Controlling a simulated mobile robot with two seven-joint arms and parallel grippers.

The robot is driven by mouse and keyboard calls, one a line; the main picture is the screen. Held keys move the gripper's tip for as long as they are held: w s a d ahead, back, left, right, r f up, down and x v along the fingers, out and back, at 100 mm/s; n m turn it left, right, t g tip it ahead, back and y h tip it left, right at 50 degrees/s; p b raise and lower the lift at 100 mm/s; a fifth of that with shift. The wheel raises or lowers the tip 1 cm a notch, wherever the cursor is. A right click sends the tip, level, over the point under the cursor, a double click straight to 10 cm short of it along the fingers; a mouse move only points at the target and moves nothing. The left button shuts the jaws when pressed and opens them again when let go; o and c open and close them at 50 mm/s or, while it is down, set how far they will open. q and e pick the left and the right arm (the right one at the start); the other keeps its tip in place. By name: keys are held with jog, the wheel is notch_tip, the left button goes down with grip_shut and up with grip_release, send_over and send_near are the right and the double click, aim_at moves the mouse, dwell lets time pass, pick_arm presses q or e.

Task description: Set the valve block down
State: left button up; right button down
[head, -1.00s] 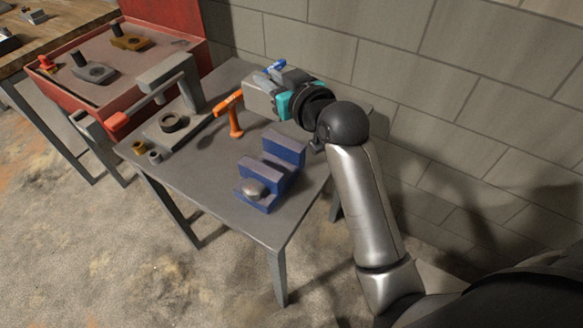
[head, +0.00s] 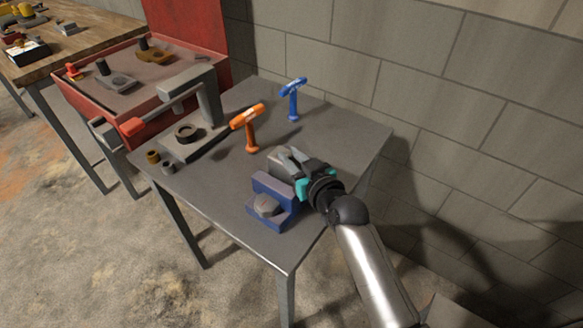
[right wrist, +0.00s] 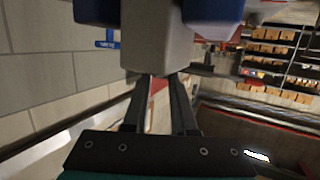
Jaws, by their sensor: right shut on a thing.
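The valve block is a grey block (head: 279,163) in the head view, at the tips of my right gripper (head: 290,160). In the right wrist view the block (right wrist: 158,42) fills the space at the fingertips of the gripper (right wrist: 158,82), which is shut on it. The blue fixture (head: 272,187) stands on the table's front part, with a rounded silver piece (head: 267,205) at its near end. The block is at the fixture's far part, with blue walls (right wrist: 212,10) on both sides in the wrist view. Its contact underneath is hidden. My left gripper is out of view.
An orange-handled tool (head: 249,125) and a blue-handled tool (head: 293,98) stand behind on the grey table (head: 335,130). A grey press-like device (head: 195,125) stands left, beside a red tray (head: 75,95). A block wall (head: 440,90) is behind.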

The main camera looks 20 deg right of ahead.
jog(key=shift+f+b, duration=0.3)
jog(key=shift+f, duration=0.9)
jog(key=shift+f, duration=0.15)
jog(key=c, duration=0.7)
grip_release()
jog(key=shift+f, duration=0.15)
jog(key=shift+s+r, duration=0.2)
jog(key=p+v, duration=0.1)
jog(key=v, duration=1)
jog(key=shift+s+r+p, duration=0.2)
jog(key=shift+s+p, duration=0.1)
